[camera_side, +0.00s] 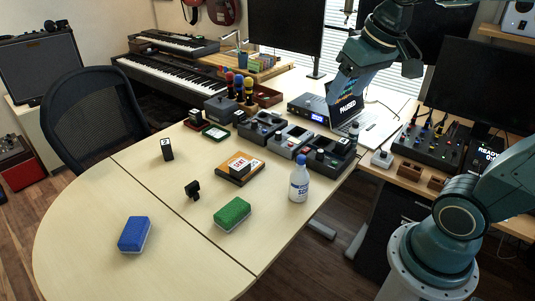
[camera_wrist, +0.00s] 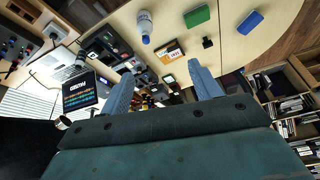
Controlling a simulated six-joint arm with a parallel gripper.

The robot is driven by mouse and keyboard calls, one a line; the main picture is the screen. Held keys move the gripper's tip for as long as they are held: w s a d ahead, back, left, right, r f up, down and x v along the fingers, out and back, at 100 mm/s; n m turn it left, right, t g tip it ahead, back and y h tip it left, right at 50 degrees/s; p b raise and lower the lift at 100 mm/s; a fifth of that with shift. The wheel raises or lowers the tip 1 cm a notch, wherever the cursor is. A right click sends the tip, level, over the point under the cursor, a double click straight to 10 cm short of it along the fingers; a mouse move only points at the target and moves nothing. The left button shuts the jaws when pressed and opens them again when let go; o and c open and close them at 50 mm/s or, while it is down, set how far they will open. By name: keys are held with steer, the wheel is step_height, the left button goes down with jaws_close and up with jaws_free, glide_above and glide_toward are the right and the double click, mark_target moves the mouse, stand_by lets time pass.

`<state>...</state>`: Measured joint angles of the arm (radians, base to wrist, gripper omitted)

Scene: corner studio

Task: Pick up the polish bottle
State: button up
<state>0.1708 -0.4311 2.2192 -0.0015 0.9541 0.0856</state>
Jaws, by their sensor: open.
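The polish bottle (camera_side: 299,182), white with a blue cap and a printed label, stands upright near the right edge of the light wooden table (camera_side: 90,225). It also shows near the top of the wrist view (camera_wrist: 145,27). My gripper (camera_side: 336,97) is high above the back of the table, well above and behind the bottle. In the wrist view its two blue fingers (camera_wrist: 160,75) are spread apart with nothing held between them.
A green sponge (camera_side: 232,214) lies left of the bottle, a blue sponge (camera_side: 135,234) farther left. Several pedal boxes (camera_side: 292,140) stand just behind the bottle. A laptop (camera_side: 372,128) is at the back right. The front of the table is mostly clear.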

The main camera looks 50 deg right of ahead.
steer(key=w+d+m+g, duration=0.2)
steer(key=w+d+m, duration=0.2)
steer(key=w+d, duration=0.6)
steer(key=m+g, duration=0.3)
steer(key=m, duration=0.6)
glide_above(356, 123)
steer(key=shift+y, duration=0.4)
step_height(356, 123, down, 22)
steer(key=shift+a+f, duration=0.1)
steer(key=shift+f, duration=0.1)
steer(key=shift+f, duration=4.3)
